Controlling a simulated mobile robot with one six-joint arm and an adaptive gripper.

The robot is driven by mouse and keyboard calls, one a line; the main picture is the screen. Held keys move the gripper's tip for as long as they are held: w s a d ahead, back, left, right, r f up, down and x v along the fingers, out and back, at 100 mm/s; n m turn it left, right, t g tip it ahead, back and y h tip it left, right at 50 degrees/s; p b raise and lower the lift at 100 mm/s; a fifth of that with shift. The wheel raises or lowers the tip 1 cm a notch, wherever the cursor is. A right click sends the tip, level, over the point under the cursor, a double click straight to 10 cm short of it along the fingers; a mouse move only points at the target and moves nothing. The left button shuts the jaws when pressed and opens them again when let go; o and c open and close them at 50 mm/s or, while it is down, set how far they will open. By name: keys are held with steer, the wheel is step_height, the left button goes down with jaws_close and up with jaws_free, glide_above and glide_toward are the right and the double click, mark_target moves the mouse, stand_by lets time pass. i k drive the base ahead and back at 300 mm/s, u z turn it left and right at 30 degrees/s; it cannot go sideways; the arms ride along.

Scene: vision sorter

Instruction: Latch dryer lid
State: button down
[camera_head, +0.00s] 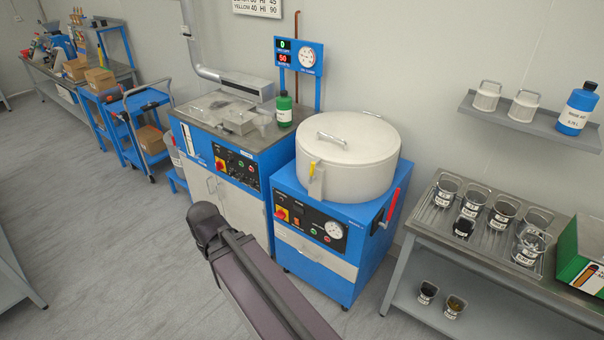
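The dryer (345,170) is a round cream drum on a blue cabinet, right of centre. Its round lid (368,142) with a bar handle (333,139) lies flat on the drum and looks closed. A latch with a yellow grip (312,168) stands upright at the drum's front left, over a pale bracket (316,187). I cannot tell whether the latch is engaged. A red lever (393,204) is on the cabinet's right side. My dark arm link crosses the bottom centre in front of the machines. My gripper does not show.
A steel-topped blue machine (224,140) with a green bottle (284,108) stands left of the dryer. At right, a bench (480,243) holds several labelled beakers, under a wall shelf (530,121). A blue cart (150,130) stands farther left. The grey floor (110,240) at left is clear.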

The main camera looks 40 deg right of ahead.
mark_target(311, 179)
steer(key=u, duration=0.1)
steer(key=i, duration=0.25)
steer(key=z, duration=0.85)
